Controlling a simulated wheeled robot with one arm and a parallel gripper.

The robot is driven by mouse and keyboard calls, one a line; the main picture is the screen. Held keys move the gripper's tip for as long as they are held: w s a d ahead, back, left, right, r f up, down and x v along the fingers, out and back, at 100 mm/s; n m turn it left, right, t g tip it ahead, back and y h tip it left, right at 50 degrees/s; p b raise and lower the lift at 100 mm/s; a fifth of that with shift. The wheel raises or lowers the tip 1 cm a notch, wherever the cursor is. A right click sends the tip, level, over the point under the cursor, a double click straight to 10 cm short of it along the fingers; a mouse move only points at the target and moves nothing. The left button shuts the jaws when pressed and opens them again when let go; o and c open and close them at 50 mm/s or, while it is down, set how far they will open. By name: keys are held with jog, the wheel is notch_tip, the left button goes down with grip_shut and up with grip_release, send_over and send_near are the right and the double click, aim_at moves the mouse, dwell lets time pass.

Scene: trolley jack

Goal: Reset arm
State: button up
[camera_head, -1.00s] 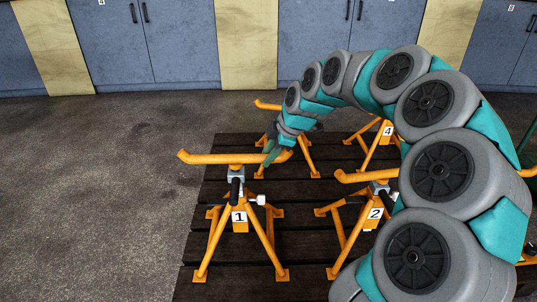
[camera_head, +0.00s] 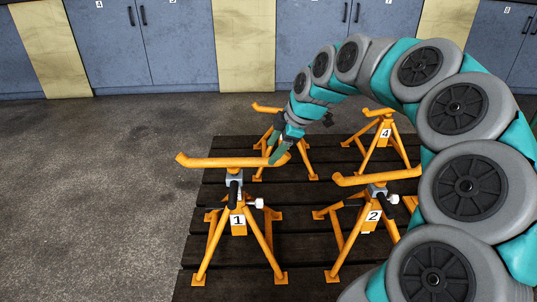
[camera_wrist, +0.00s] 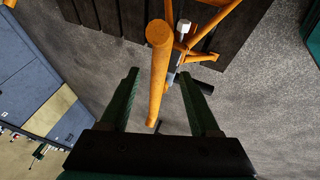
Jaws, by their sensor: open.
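My gripper (camera_head: 277,150) is at the right end of the orange top bar of trolley jack 1 (camera_head: 238,218) in the head view. In the wrist view my gripper (camera_wrist: 160,92) is open, with its two green fingers apart. The orange bar (camera_wrist: 159,70) runs between or just beyond the fingers; I cannot tell whether it touches them. Jack 1 stands upright on the dark wooden platform. My arm arches in from the right.
Jack 2 (camera_head: 374,214) stands right of jack 1, partly near my arm. Jack 4 (camera_head: 386,133) and another orange jack (camera_head: 268,108) stand behind. The dark slatted platform (camera_head: 300,235) holds them. Blue cabinets (camera_head: 175,45) line the back. Grey floor (camera_head: 90,190) is clear at left.

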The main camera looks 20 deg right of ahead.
jog(key=v, duration=0.2)
jog(key=shift+s+d+r, duration=0.1)
jog(key=shift+r, duration=0.15)
jog(key=s+a+r+m+g+h+p, duration=0.1)
jog(key=s+a+m+g+p, duration=0.15)
jog(key=s+a, duration=0.4)
jog(key=s+a+r+m+g+p, duration=0.1)
jog(key=s+a+m+p, duration=0.25)
jog(key=s, duration=0.65)
jog(key=s+f+m+g+h+p, duration=0.2)
jog(key=s+m, duration=0.7)
jog(key=s, duration=1)
jog(key=shift+s+d+f+g+p, duration=0.35)
jog(key=shift+g+p, duration=0.3)
jog(key=shift+p, duration=0.6)
